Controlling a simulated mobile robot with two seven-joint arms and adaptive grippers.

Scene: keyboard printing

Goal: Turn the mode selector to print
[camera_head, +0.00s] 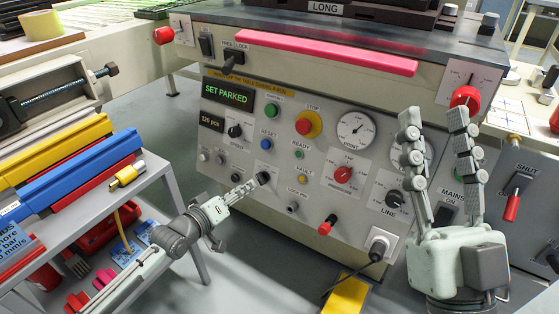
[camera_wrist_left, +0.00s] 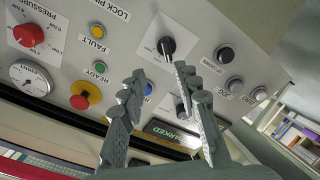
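A black knob on a white label plate, apparently the mode selector (camera_head: 264,178), sits low on the control panel (camera_head: 225,172). Its label is too small to read and I cannot tell its setting. My left gripper (camera_head: 252,186) points at this knob from the lower left. In the left wrist view the knob (camera_wrist_left: 168,45) lies just beyond the gap between the parted fingertips of my left gripper (camera_wrist_left: 158,76). I see no clear contact. My right gripper (camera_head: 432,114) is raised in front of the panel's right side, open and empty.
Near the knob are a blue reset button (camera_head: 267,144), a yellow fault lamp (camera_head: 301,180) and the lock pin (camera_head: 292,207). A red stop button (camera_head: 309,124) is higher up. A shelf cart (camera_head: 150,178) stands at left. A green display (camera_head: 228,92) reads SET PARKED.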

